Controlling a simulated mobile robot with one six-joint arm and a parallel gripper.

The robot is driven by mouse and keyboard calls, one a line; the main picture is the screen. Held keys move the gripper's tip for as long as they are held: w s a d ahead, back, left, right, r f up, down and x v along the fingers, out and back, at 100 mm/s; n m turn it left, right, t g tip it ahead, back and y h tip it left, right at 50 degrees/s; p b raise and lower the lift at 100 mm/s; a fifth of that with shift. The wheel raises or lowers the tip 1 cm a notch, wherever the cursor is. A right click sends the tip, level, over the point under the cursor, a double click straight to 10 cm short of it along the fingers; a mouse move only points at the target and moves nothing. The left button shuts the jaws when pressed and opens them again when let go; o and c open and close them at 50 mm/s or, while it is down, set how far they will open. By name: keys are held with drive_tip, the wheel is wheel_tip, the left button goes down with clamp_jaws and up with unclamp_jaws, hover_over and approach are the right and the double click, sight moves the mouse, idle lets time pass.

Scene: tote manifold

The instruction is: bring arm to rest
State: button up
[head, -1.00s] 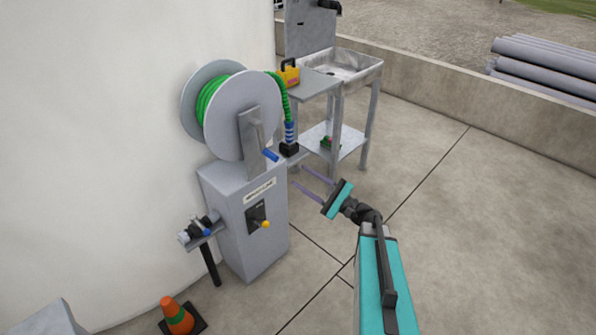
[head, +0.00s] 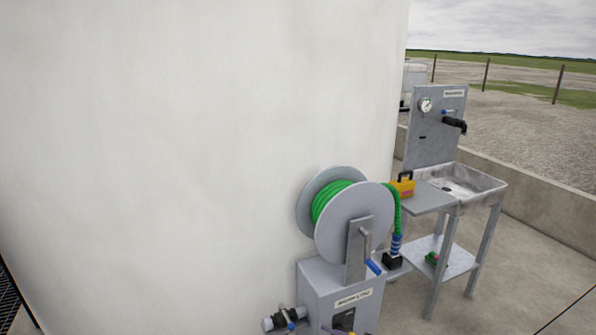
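My arm and my gripper do not show in the current head view, so the gripper's opening and anything in it cannot be seen.
A hose reel (head: 350,225) with green hose stands on a grey cabinet (head: 318,283) beside a large pale wall (head: 190,150). Concrete floor is open at lower right.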

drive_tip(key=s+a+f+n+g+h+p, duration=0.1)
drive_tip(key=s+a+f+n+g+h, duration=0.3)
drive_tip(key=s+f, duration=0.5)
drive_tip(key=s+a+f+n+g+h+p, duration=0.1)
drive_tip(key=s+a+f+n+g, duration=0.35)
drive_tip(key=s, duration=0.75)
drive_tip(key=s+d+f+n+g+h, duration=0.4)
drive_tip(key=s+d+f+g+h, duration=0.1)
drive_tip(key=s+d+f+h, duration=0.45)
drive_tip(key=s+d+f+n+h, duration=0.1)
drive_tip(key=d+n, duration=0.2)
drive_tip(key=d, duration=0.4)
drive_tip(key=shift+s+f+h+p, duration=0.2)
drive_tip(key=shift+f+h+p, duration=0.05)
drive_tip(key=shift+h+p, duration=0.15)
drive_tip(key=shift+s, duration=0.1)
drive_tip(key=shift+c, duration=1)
